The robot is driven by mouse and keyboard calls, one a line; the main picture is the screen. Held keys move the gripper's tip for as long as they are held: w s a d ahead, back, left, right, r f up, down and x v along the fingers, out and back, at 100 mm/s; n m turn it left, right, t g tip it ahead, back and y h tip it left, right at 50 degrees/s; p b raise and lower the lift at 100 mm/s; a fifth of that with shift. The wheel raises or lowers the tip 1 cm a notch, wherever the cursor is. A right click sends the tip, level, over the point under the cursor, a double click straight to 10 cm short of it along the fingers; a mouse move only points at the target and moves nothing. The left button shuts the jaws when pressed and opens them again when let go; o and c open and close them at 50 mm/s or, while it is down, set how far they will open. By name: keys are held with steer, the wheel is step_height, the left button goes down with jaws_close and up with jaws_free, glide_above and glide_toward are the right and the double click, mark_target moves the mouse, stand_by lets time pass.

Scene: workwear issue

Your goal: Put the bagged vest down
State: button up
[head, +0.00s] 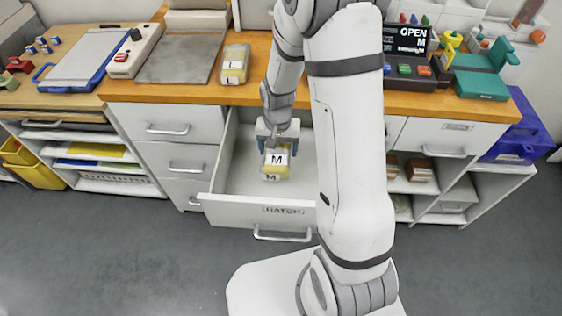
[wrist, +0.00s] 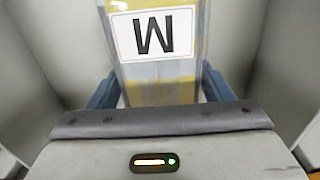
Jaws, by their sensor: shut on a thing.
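The bagged vest (head: 277,160) is a small yellow pack in clear wrap with a white label reading M. My gripper (head: 278,148) is shut on it inside the open drawer (head: 255,213). In the wrist view the bagged vest (wrist: 160,75) sits between the blue fingers of my gripper (wrist: 160,92), its M label upside down. I cannot tell whether the pack touches the drawer floor.
A bagged pack marked L (head: 234,66) stands on the wooden counter (head: 190,94) left of my arm. The drawer's walls stand close around my gripper.

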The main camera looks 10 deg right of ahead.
mark_target(278, 146)
steer(key=shift+a+f, duration=0.1)
steer(key=shift+f, duration=2.8)
steer(key=shift+f, duration=0.15)
steer(key=o, duration=1)
step_height(278, 146, up, 12)
steer(key=shift+r, duration=0.15)
steer(key=s+r+n+t, duration=0.1)
steer(key=s+r, duration=0.4)
steer(key=s+d+r+n, duration=0.1)
steer(key=s+r, duration=0.4)
steer(key=s, duration=0.1)
steer(key=s+d+r+n+t, duration=0.1)
steer(key=s+r, duration=0.4)
steer(key=shift+s+d+r+n+t, duration=0.2)
steer(key=shift+d+r+n+t, duration=0.1)
steer(key=shift+r+n, duration=0.1)
